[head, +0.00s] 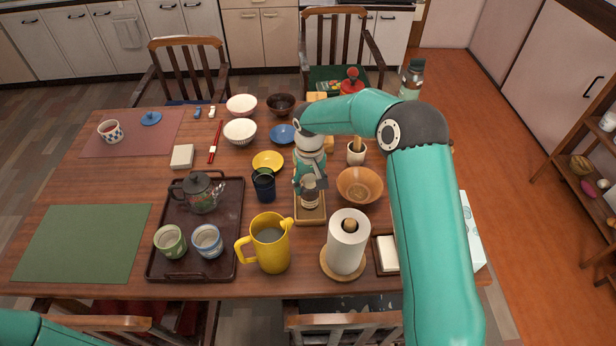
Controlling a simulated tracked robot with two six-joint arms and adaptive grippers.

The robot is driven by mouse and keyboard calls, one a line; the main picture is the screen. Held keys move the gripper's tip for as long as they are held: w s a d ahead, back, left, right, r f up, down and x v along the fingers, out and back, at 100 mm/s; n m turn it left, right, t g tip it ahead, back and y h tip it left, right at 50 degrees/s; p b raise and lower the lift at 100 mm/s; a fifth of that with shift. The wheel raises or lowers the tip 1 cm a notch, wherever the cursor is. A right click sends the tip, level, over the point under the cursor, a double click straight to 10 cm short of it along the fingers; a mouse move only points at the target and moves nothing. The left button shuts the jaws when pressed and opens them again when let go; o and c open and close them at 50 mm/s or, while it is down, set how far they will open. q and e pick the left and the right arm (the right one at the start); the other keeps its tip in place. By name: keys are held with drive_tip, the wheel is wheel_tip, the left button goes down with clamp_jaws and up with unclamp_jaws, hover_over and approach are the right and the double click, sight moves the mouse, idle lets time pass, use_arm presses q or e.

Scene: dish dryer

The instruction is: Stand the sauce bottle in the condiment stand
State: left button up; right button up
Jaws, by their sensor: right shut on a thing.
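The sauce bottle (310,197) is upright, with a dark body and a pale label, at the middle of the table. My right gripper (310,180) reaches down from above and is shut on its upper part. The condiment stand (312,219) is a small light wooden tray directly below and around the bottle in the picture. I cannot tell whether the bottle's base touches the stand's floor. The gripper hides the bottle's top and the back of the stand. Only a link of my left arm shows at the lower left; its gripper is out of view.
A yellow pitcher (270,248), a paper towel roll (347,243), a wooden bowl (360,186) and a dark blue cup (264,187) stand close around the stand. A dark tray (222,264) with a teapot (202,194) and cups is on the left. The green mat (80,243) is bare.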

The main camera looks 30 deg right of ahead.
drive_tip(key=shift+f, duration=1.35)
drive_tip(key=shift+f, duration=0.15)
drive_tip(key=o, duration=1.3)
wheel_tip(320, 180, up, 12)
drive_tip(key=shift+r+b, duration=0.15)
drive_tip(key=shift+b, duration=0.3)
